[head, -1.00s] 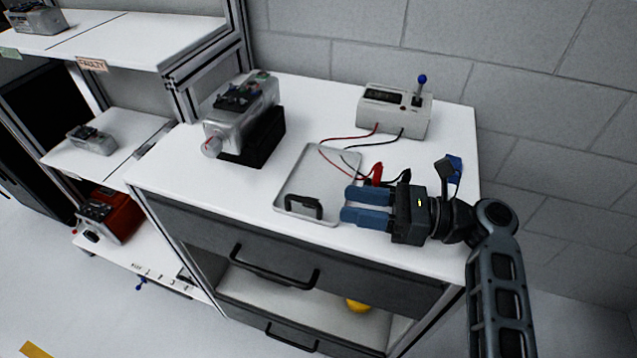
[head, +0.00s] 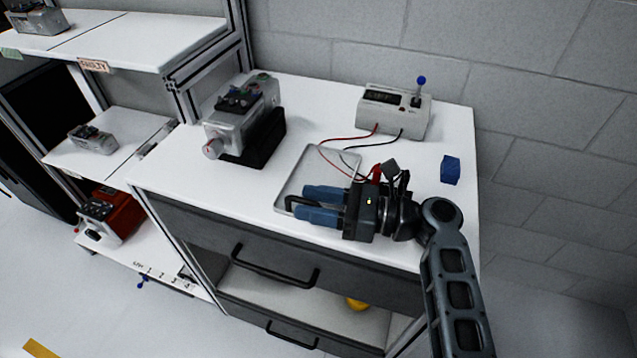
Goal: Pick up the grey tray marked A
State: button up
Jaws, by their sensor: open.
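The grey tray (head: 311,168) lies flat on the white worktop, with a raised rim and a black handle (head: 291,203) at its near edge. I cannot make out a letter A on it. My gripper (head: 312,206) is open, its two blue fingers pointing left over the near part of the tray. The fingertips are close to the handle, one on its far side and one on its near side. The fingers hide part of the handle and the tray's right near corner. I cannot tell whether they touch it.
A grey device on a black block (head: 240,118) stands left of the tray. A tester box (head: 394,112) with a blue-knobbed lever stands behind, its red and black leads running to the tray's right side. A blue block (head: 450,169) lies at the right. The worktop's left front (head: 185,170) is clear.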

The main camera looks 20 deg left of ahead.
jog(key=shift+c, duration=0.3)
grip_shut()
